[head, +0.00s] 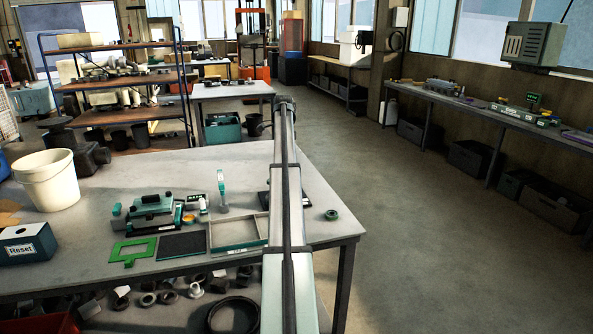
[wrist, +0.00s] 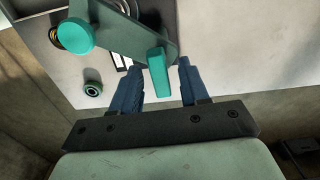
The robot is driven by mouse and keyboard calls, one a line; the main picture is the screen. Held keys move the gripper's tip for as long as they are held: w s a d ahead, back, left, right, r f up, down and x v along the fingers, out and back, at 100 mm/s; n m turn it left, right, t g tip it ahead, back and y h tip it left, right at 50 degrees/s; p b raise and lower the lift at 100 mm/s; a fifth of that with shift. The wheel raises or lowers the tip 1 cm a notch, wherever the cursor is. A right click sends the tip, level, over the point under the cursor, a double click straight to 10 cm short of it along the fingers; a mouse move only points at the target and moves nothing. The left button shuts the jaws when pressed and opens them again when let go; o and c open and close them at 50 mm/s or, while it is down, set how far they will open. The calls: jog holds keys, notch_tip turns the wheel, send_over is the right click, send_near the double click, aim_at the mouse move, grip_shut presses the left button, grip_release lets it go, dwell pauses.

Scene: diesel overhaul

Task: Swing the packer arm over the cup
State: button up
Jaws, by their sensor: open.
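In the wrist view, the packer arm is a grey-green plate (wrist: 128,32) with a round teal pad (wrist: 75,34) at its left end. A teal upright tab (wrist: 158,75) stands at its near end. My gripper (wrist: 160,68) is open, with its blue fingers on either side of the tab. Gaps show beside the tab; I cannot tell whether either finger touches it. A gold and dark round piece (wrist: 55,40), possibly the cup, shows partly under the pad. In the head view my arm hides the gripper and most of the packer; a dark base edge (head: 264,199) shows.
A small green-black ring (head: 332,214) lies near the right edge of the workbench (head: 215,160). A shallow tray (head: 237,247), a dark mat (head: 184,246), a green frame (head: 133,252), a white bucket (head: 48,180) and a Reset box (head: 27,244) are to the left.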

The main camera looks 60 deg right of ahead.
jog(key=shift+r, duration=2.75)
jog(key=shift+r, duration=0.15)
jog(key=shift+r, duration=1.85)
